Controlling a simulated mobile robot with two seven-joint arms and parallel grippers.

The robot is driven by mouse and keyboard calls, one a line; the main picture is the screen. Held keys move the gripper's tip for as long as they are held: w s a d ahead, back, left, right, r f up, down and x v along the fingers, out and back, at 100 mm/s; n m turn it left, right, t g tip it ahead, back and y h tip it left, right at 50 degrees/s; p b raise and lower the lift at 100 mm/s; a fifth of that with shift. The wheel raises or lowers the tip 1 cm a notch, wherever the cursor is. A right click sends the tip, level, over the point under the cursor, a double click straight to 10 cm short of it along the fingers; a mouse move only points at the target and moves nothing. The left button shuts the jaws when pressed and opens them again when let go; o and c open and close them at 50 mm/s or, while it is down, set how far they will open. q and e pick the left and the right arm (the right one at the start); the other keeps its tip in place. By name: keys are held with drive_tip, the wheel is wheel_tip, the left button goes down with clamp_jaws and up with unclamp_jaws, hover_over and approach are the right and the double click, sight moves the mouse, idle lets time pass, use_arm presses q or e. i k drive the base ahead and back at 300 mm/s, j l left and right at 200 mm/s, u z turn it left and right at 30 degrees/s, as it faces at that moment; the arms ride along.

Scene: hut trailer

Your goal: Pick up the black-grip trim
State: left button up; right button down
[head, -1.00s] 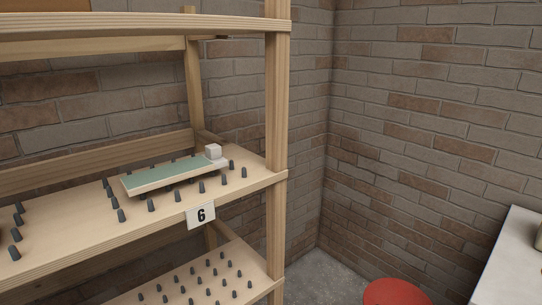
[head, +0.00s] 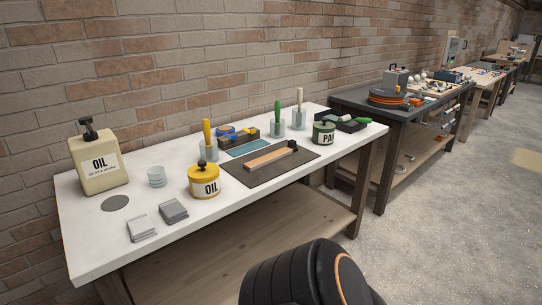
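A long flat wooden piece with a small black grip (head: 292,145) at its right end, which looks like the black-grip trim (head: 268,158), lies on a dark grey mat (head: 250,177) on the white-topped workbench (head: 96,240). Nothing covers it in the head view. Neither of my grippers shows. A black rounded part with an orange ring at the bottom edge appears to be a link of my arm; its gripper is out of frame.
A yellow oil tin (head: 204,183) stands left of the mat and a green tin (head: 323,134) right of it. A dark bench (head: 378,108) adjoins at right.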

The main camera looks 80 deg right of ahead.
sight(253, 165)
drive_tip(key=z, duration=2.65)
drive_tip(key=i+l+u, duration=0.15)
drive_tip(key=u, duration=0.3)
drive_tip(key=i+l+u, duration=0.1)
drive_tip(key=l+u, duration=0.3)
drive_tip(key=i+l+u, duration=0.15)
drive_tip(key=l, duration=0.2)
drive_tip(key=l+u, duration=0.2)
drive_tip(key=l, duration=0.2)
drive_tip(key=i+l, duration=0.1)
drive_tip(key=l, duration=0.5)
drive_tip(key=i+l+u, duration=0.1)
drive_tip(key=l, duration=0.5)
drive_tip(key=i+l, duration=0.1)
drive_tip(key=l, duration=0.55)
